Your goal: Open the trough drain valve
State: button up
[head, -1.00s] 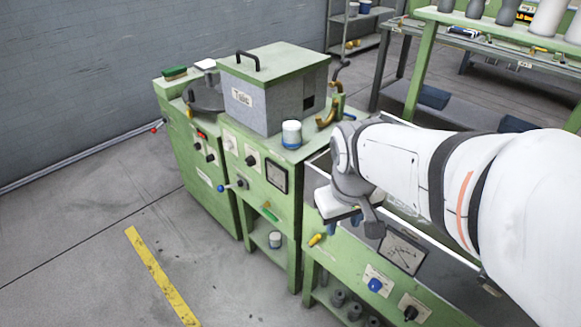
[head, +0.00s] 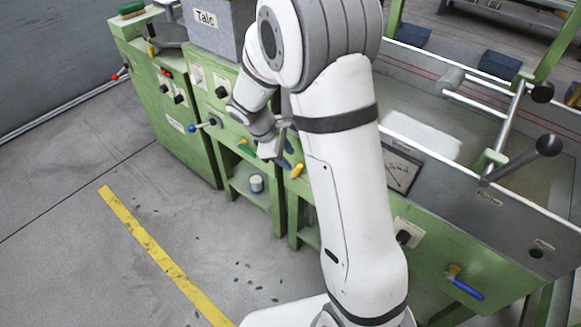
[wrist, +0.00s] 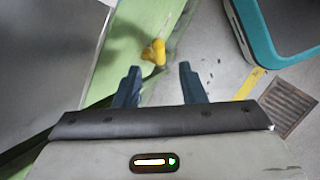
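A yellow valve handle (head: 297,171) sticks out from the green front near the left end of the long metal trough (head: 520,165). It also shows in the wrist view (wrist: 154,52), just beyond the fingertips and roughly between them. My gripper (wrist: 158,75) is open, its two dark blue fingers apart with nothing between them. In the head view my gripper (head: 284,150) is partly hidden by my arm, just above the yellow handle. A blue lever (head: 467,288) sits low on the trough front, farther right. No label shows which handle is the drain valve.
A green handle (head: 247,150) and a blue-knobbed lever (head: 203,124) are on the green cabinet at left. Black-knobbed levers (head: 547,145) rise over the trough. The floor left of the machine is clear, with a yellow stripe (head: 150,245); a floor grate (wrist: 290,107) shows in the wrist view.

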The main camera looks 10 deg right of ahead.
aim_at(297, 171)
jog(key=x, duration=0.5)
jog(key=shift+d+f+b, duration=0.15)
jog(key=shift+f+b, duration=0.05)
jog(key=shift+b, duration=0.2)
grip_shut()
